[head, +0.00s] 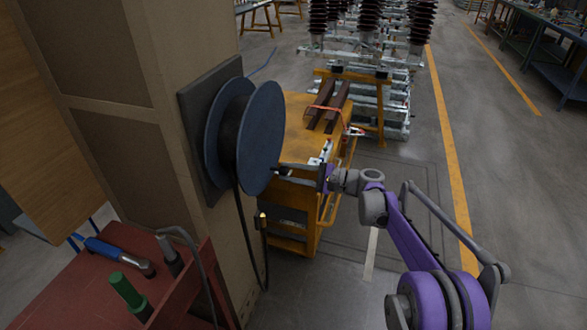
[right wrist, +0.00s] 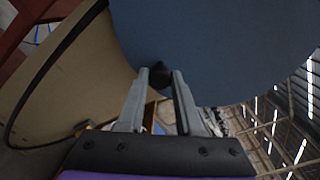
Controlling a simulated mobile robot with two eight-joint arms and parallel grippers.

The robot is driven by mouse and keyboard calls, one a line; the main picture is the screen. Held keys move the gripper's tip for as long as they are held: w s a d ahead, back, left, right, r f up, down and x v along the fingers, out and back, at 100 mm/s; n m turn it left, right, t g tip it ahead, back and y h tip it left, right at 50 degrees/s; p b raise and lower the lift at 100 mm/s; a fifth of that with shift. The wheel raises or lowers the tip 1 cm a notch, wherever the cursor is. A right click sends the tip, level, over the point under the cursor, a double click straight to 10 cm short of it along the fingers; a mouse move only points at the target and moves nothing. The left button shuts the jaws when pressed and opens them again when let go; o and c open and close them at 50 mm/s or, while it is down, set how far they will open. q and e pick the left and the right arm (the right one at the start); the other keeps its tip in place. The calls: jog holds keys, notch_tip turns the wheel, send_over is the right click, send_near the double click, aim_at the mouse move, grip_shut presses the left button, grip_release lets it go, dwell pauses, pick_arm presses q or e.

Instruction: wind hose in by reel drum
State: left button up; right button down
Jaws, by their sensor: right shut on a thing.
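The blue reel drum (head: 262,135) is mounted on a dark plate on the side of a tan pillar. Its blue disc (right wrist: 215,45) fills the top of the right wrist view. A black hose (head: 242,235) hangs from the drum in a long loop, its brass-coloured end (head: 262,221) hanging free. The hose also curves across the left of the right wrist view (right wrist: 38,88). My right gripper (head: 278,169) is at the lower right of the disc, shut on a small dark knob (right wrist: 160,72) on its face. My left gripper is not in view.
A yellow cart (head: 299,120) with dark bars stands close behind the drum and my right gripper. A red bench (head: 75,290) with tools is at the lower left. Insulator stacks (head: 367,25) stand at the back. The floor to the right is clear.

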aim_at(263, 179)
jog(key=s+m, duration=0.1)
jog(key=s+a+m+b, duration=0.1)
jog(key=s+m, duration=0.1)
jog(key=shift+f, duration=0.1)
jog(key=shift+s+a+r+m+b, duration=0.15)
jog(key=shift+s+a+m+b, duration=0.1)
jog(key=shift+s+m, duration=0.35)
jog(key=shift+s+a+r+m+b, duration=0.15)
jog(key=shift+s+m+b, duration=0.1)
jog(key=shift+s+m, duration=0.35)
jog(key=shift+w, duration=0.1)
jog(key=c, duration=0.6)
grip_release()
jog(key=v, duration=1.1)
jog(key=shift+w, duration=0.15)
